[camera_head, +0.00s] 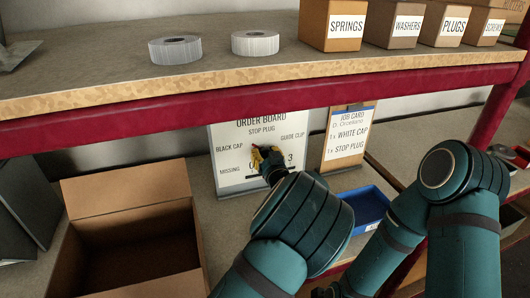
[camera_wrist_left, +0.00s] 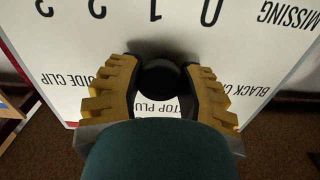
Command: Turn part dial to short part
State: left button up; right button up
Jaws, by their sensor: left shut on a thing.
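The white order board (camera_head: 228,178) stands upright under the shelf, with the labels STOP PLUG, BLACK CAP, GUIDE CLIP and MISSING around its part dial. The dial's round black knob (camera_wrist_left: 160,75) shows between my yellow fingers in the left wrist view. My left gripper (camera_head: 265,157) is shut on this knob, with a finger on each side; it also shows in the left wrist view (camera_wrist_left: 161,88). The fingers hide much of the dial, and I cannot tell where its pointer is. The job card (camera_head: 346,137) lists 1x WHITE CAP and 1x STOP PLUG.
An open cardboard box (camera_head: 125,188) stands left of the board. A blue tray (camera_head: 367,205) lies to the right, partly behind my arms. The red-edged shelf (camera_head: 200,113) hangs above, carrying tape rolls (camera_head: 175,50) and labelled boxes (camera_head: 333,25). My right arm crosses the right side.

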pick_arm(q)
jog(key=shift+r+m+p, duration=0.15)
jog(key=shift+m+p, duration=0.95)
jog(key=m+p, duration=0.2)
jog(key=shift+m, duration=0.4)
jog(key=shift+m+p, duration=0.7)
jog(key=shift+m, duration=0.5)
jog(key=shift+m+p, duration=0.5)
jog(key=shift+m, duration=0.6)
jog(key=o, duration=1.2)
